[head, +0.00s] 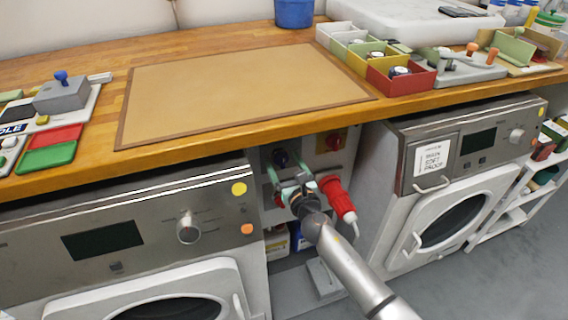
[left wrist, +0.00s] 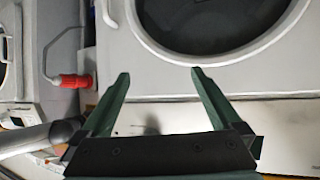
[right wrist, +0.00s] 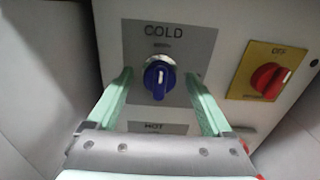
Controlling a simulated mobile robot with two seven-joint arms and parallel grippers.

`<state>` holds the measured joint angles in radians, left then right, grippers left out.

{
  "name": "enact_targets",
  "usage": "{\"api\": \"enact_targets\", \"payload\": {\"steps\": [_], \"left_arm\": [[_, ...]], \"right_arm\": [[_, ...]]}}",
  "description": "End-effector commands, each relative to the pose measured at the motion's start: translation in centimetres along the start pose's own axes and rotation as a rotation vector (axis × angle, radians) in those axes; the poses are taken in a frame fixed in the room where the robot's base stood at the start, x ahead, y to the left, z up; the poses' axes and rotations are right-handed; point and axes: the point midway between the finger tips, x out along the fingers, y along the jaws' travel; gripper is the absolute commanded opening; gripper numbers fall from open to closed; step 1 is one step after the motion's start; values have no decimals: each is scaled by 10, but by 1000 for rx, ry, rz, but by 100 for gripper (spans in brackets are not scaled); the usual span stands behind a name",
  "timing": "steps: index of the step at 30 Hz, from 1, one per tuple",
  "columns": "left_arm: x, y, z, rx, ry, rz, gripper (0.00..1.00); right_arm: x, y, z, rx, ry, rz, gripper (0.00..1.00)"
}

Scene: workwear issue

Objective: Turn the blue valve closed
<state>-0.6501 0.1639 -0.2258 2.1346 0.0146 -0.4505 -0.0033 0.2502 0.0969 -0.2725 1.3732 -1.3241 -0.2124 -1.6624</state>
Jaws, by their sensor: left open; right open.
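The blue valve (right wrist: 157,82) is a knob under the word COLD on a grey plate, its white mark upright, in the right wrist view. In the head view the valve (head: 280,158) shows dark blue on the panel between the two machines. My right gripper (head: 287,170) is open in front of that panel. In the right wrist view its green fingers stand on either side of the knob, with a gap each side; I cannot tell contact in depth. My left gripper (left wrist: 160,72) is open and empty in front of a machine front; it is out of the head view.
A red switch (right wrist: 269,80) on a yellow OFF plate is right of the valve. A HOT label (right wrist: 154,127) is below it. A red plug (head: 337,197) sticks out of the panel beside my right gripper. The wooden worktop (head: 185,155) overhangs the panel; machines flank it.

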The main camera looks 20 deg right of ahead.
Motion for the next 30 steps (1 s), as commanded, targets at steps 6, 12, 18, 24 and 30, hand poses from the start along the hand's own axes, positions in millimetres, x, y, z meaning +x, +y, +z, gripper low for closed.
{"api": "enact_targets", "payload": {"steps": [6, 12, 18, 24, 30], "left_arm": [[0, 0, 0, 0, 0, 1, 98], [0, 0, 0, 0, -1, 1, 98], [0, 0, 0, 0, -2, 1, 98], [0, 1, 1, 0, -2, 2, 98], [0, 1, 1, 0, -3, 2, 98]], "right_arm": [[0, 0, 0, 0, 0, 0, 78], [0, 0, 0, 1, 1, 0, 56], [0, 0, 0, 0, 1, 0, 33], [0, 0, 0, 0, 1, 0, 11], [0, 0, 0, 2, 1, 0, 0]]}}
